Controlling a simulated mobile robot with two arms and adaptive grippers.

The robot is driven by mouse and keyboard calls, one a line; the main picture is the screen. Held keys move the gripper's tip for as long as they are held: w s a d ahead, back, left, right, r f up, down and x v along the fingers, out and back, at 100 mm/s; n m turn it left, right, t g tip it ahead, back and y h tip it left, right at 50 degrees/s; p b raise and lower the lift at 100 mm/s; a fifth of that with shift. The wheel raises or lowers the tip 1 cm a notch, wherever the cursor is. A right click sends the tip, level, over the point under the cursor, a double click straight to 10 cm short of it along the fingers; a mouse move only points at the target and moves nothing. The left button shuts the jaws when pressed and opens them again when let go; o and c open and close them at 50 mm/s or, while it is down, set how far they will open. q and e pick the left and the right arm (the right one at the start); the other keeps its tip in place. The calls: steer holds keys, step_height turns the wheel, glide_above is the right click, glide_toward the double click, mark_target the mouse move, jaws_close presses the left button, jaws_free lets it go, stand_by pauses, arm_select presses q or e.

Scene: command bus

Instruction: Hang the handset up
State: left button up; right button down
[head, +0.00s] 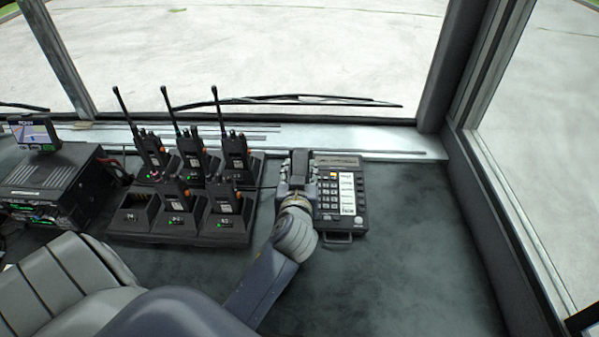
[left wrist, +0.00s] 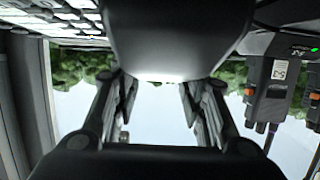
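The dark handset (head: 299,165) stands at the left side of the desk phone (head: 347,195), which has a keypad, a white label strip and a small display. My left gripper (head: 298,181) has its fingers on both sides of the handset and appears shut on it. My gripper and the handset cover the phone's left part, so I cannot tell whether the handset touches its rest. In the left wrist view, a large dark shape, seemingly the handset (left wrist: 178,38), fills the top middle, beyond the two finger linkages. My right gripper is not in view.
A charger rack (head: 180,238) with several upright radios stands left of my gripper. A dark radio unit (head: 50,180) with a small screen (head: 34,132) is further left. A seat (head: 60,285) is at the lower left. The dashboard (head: 425,240) right of the phone is clear.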

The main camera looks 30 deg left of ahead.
arm_select(q)
steer(key=shift+o, duration=1)
steer(key=shift+s+d, duration=0.1)
